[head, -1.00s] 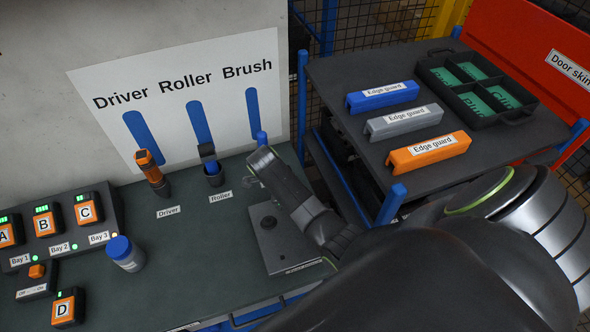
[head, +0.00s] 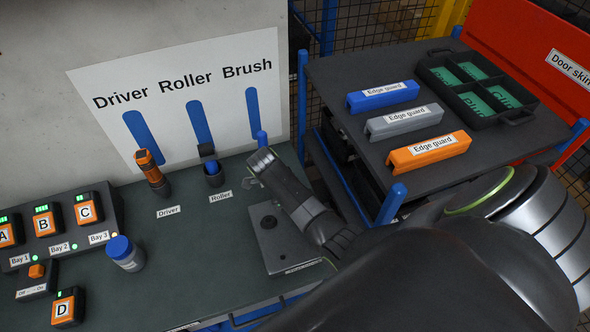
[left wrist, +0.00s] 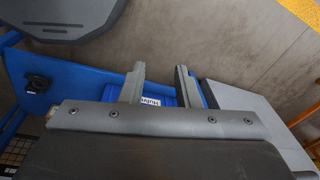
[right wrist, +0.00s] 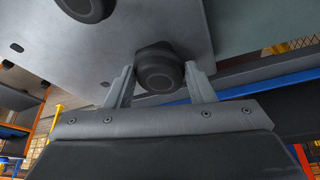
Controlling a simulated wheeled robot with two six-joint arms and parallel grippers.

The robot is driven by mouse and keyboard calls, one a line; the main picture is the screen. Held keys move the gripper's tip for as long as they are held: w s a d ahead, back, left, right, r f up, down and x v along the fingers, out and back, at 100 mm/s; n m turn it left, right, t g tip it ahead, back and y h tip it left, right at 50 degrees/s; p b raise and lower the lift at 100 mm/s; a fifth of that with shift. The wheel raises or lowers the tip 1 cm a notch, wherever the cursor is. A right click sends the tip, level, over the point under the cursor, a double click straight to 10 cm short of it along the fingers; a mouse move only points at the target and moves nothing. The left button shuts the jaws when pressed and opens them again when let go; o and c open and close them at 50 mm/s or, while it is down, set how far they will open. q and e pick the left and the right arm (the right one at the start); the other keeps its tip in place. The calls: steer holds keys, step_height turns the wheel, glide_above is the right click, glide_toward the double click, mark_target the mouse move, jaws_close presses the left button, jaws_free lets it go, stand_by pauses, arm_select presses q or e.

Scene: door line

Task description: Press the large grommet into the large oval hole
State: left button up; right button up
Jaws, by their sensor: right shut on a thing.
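My right gripper (right wrist: 158,72) is shut on a dark, round, stepped grommet (right wrist: 160,76), with one finger on each side of it. The grommet is at the face of a grey panel (right wrist: 130,32). A darker shape shows behind it; I cannot tell whether that is the large oval hole or how deep the grommet sits. In the head view my right gripper (head: 253,182) is at the far end of the grey panel (head: 282,250), and its wrist hides the held grommet. My left gripper (left wrist: 157,82) is open and empty, away from the bench.
Another dark round part (right wrist: 85,6) is on the panel, also seen in the head view (head: 268,222). The roller (head: 213,172) and driver (head: 150,170) stand left of my right gripper. A cart (head: 350,75) with edge guards is at the right.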

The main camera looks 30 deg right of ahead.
arm_select(q)
steer(key=shift+f+b, duration=0.35)
arm_select(e)
steer(key=shift+s+f, duration=0.1)
steer(key=shift+f, duration=0.45)
stand_by(0.4)
arm_select(q)
steer(key=shift+s+f, duration=0.1)
arm_select(e)
steer(key=shift+s+a+f, duration=0.1)
steer(key=shift+s, duration=0.05)
